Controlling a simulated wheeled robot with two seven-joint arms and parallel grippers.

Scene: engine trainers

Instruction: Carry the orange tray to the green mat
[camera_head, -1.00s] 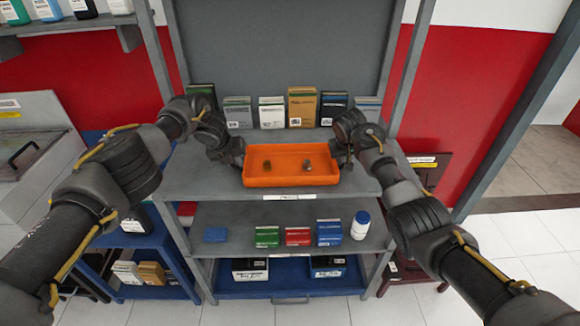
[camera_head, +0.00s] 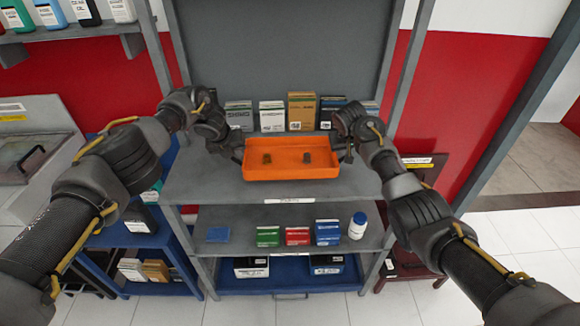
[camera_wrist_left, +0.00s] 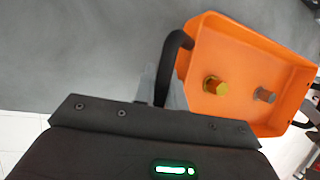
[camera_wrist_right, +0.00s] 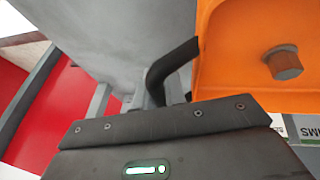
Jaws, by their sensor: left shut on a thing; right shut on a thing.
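The orange tray (camera_head: 291,174) is level over the upper grey shelf, between my two grippers. It holds a brass-coloured hex piece (camera_wrist_left: 215,86) and a grey hex piece (camera_wrist_left: 265,95), standing apart. My left gripper (camera_head: 238,154) is shut on the tray's left black handle (camera_wrist_left: 176,46). My right gripper (camera_head: 346,152) is shut on the right black handle (camera_wrist_right: 170,64). The tray seems slightly raised off the shelf, but the gap beneath it is hard to see. No green mat shows in any view.
Several boxes, one of them brown (camera_head: 301,110), stand in a row behind the tray on the upper shelf (camera_head: 220,188). The lower shelf (camera_head: 275,213) carries small boxes and a white bottle (camera_head: 358,225). Grey posts flank the shelves. White floor (camera_head: 510,245) is open at right.

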